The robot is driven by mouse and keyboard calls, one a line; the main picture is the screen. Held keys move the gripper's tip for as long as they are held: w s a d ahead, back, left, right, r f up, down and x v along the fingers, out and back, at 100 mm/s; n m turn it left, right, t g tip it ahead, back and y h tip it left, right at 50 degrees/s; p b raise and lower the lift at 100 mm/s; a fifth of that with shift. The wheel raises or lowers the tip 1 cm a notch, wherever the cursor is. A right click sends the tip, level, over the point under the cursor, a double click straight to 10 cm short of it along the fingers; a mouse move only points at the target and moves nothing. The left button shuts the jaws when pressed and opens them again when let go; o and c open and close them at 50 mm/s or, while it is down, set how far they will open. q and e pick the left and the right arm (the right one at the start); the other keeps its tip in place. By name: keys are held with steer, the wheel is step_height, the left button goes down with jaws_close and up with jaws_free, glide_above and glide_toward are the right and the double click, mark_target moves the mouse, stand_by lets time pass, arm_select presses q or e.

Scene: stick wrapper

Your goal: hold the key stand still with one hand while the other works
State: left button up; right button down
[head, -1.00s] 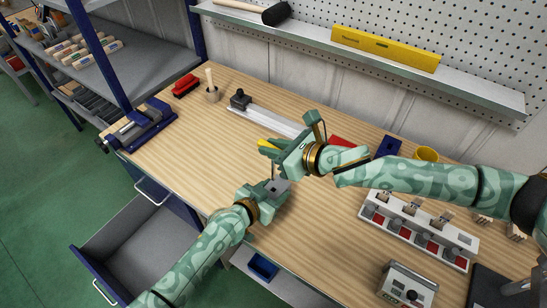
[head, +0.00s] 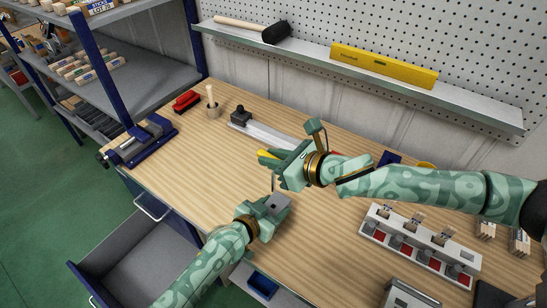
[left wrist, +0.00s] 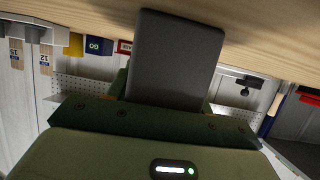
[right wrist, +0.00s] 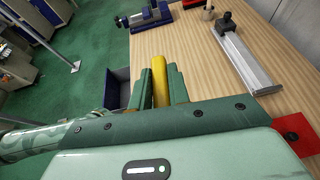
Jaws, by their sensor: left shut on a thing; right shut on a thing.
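My left gripper (head: 274,206) is low over the front of the workbench, shut on a grey block (head: 277,202) that I take for the key stand. In the left wrist view the block (left wrist: 176,58) is a plain dark slab between the fingers, against the bench top. A thin dark rod (head: 273,184) shows just above the block; I cannot tell what it belongs to. My right gripper (head: 273,160) is behind and above the left, shut on a yellow bar-like thing (right wrist: 159,80), whose end also shows in the head view (head: 265,154).
A long white tray with red pads (head: 420,247) lies at the right. A metal rail (head: 262,132), a blue vise (head: 142,140) and a red brush-like thing (head: 186,100) are further back. An open drawer (head: 145,265) juts out at lower left. Bare bench lies left of my grippers.

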arm_select(q)
steer(key=o, duration=1.2)
steer(key=v, duration=1.1)
steer(key=shift+s+a+r, duration=0.1)
steer(key=shift+s+a, duration=0.15)
steer(key=shift+s, duration=0.05)
arm_select(e)
step_height(320, 180, up, 7)
steer(key=p, duration=0.6)
steer(key=shift+f, duration=0.2)
steer(key=shift+r+p, duration=0.65)
arm_select(q)
steer(key=s+a+r, duration=0.1)
steer(key=r, duration=0.1)
steer(key=s+a+r, duration=0.1)
steer(key=r, duration=0.1)
steer(key=s+a+r, duration=0.1)
steer(key=s+r, duration=0.1)
steer(key=shift+w, duration=0.1)
arm_select(e)
steer(key=shift+f, duration=0.15)
